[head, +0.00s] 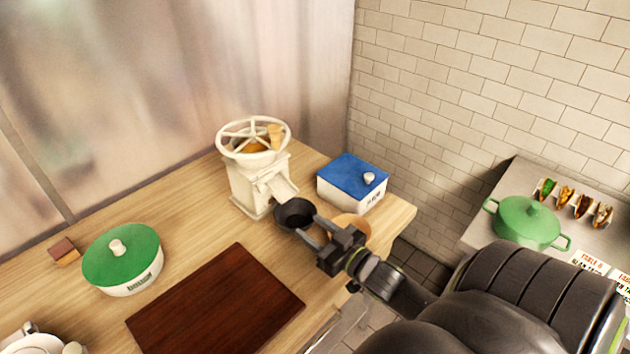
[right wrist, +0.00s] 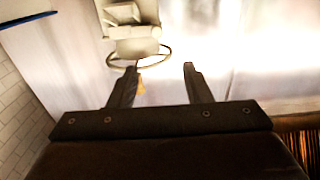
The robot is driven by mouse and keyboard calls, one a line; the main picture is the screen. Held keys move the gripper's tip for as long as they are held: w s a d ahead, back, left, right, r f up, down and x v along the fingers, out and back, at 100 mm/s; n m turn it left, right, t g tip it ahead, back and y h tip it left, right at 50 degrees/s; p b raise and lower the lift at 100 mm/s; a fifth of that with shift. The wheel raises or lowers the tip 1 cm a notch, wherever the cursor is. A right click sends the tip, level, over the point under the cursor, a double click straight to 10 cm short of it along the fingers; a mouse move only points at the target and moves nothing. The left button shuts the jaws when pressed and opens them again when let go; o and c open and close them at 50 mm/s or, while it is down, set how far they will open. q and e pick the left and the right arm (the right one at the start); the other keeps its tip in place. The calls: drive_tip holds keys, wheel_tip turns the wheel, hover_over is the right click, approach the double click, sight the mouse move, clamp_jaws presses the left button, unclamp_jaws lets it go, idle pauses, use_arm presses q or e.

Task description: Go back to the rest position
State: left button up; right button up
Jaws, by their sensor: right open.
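My right gripper (head: 310,228) reaches in from the lower right over the counter's right part, its fingers spread beside a small black bowl (head: 291,212). In the right wrist view the two fingers (right wrist: 160,68) stand apart with nothing held between them. I cannot tell whether a fingertip touches the bowl. The bowl sits under the spout of a cream hand grinder (head: 247,188); the grinder also shows in the right wrist view (right wrist: 132,20). My left gripper is not in view.
The wooden counter (head: 200,215) carries a dark board (head: 215,310), a green-lidded pot (head: 122,262), a blue-lidded box (head: 352,178) and a tan bowl (head: 358,226) partly behind my gripper. A green pot (head: 525,222) and several filled tacos stand on the right counter.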

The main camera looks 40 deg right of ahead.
idle(0.5)
drive_tip(key=s+a+f+m+g+h, duration=0.1)
drive_tip(key=s+a+f+g+h, duration=0.2)
drive_tip(key=s+g, duration=0.55)
drive_tip(key=s+a+f+g, duration=0.2)
drive_tip(key=s+f+g, duration=0.3)
drive_tip(key=s, duration=0.7)
wheel_tip(320, 180, down, 27)
drive_tip(key=d+g+b, duration=0.1)
drive_tip(key=g+b, duration=0.1)
drive_tip(key=b, duration=0.2)
drive_tip(key=s+f+b, duration=0.2)
drive_tip(key=s+f, duration=0.5)
drive_tip(key=f, duration=0.3)
drive_tip(key=s+a+f+g+b, duration=0.1)
drive_tip(key=s+f+b, duration=0.1)
drive_tip(key=s+f, duration=0.6)
wheel_tip(320, 180, down, 3)
drive_tip(key=shift+s+f, duration=0.1)
drive_tip(key=shift+s, duration=0.15)
